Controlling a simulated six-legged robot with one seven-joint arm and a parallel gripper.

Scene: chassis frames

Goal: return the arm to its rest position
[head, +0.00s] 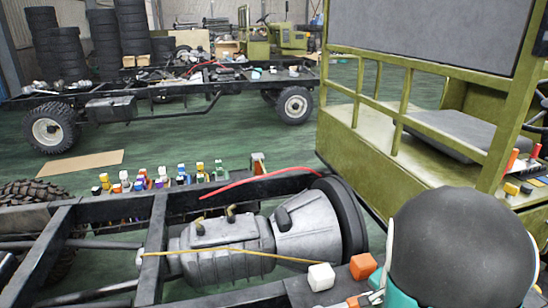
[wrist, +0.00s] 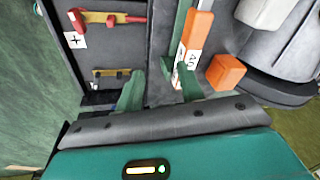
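My gripper (wrist: 160,83) shows in the wrist view with its two green fingers apart and nothing between them, so it is open. It is over a dark grey chassis surface. An orange bar with a white label (wrist: 198,28) lies just beyond the right finger; I cannot tell whether they touch. In the head view, a dark rounded part of my arm (head: 463,250) fills the lower right corner. My gripper cannot be made out there.
An orange block (wrist: 226,72) is right of my gripper. A white block (head: 321,276) sits near it on the chassis. A red-handled tool (wrist: 105,18) lies at upper left. An olive cab frame (head: 365,143) stands right. Green floor (head: 225,130) is open behind the chassis.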

